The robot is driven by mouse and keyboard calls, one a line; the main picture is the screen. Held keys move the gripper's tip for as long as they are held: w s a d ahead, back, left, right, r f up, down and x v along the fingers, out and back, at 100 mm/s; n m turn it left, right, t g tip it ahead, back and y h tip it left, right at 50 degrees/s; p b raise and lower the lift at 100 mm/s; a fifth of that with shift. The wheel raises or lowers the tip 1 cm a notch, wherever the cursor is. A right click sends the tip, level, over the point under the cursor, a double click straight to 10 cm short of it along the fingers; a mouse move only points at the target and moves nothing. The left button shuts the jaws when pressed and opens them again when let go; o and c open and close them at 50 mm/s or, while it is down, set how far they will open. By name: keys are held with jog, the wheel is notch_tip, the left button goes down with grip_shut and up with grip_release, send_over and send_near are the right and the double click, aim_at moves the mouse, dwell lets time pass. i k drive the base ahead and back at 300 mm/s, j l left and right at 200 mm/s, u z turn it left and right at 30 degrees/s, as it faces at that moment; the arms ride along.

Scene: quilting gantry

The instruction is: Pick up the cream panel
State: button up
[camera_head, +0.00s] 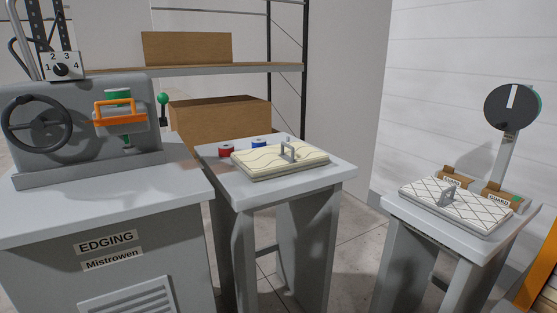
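The cream panel (262,160) lies flat on the middle grey table (338,174). It is quilted with wavy lines and has a grey upright handle (289,152) on top. A second panel (471,212), white with a diamond stitch and a similar grey handle, lies on the right grey table (400,205). My gripper is not in view.
A grey edging machine (85,130) with a black handwheel (37,120) stands on a cabinet (110,228) at the left. Red (226,150) and blue (258,143) spools sit behind the cream panel. A round black dial (512,107) rises behind the white panel. Floor shows between the tables.

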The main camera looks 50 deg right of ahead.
aim_at(258, 165)
jog(key=l+z, duration=0.25)
jog(key=i+l+z, duration=0.15)
jog(key=l+z, duration=0.15)
jog(key=l, duration=0.15)
jog(key=i+l+z, duration=0.25)
jog(key=l+z, duration=0.3)
jog(key=i+l, duration=0.05)
jog(key=l, duration=0.05)
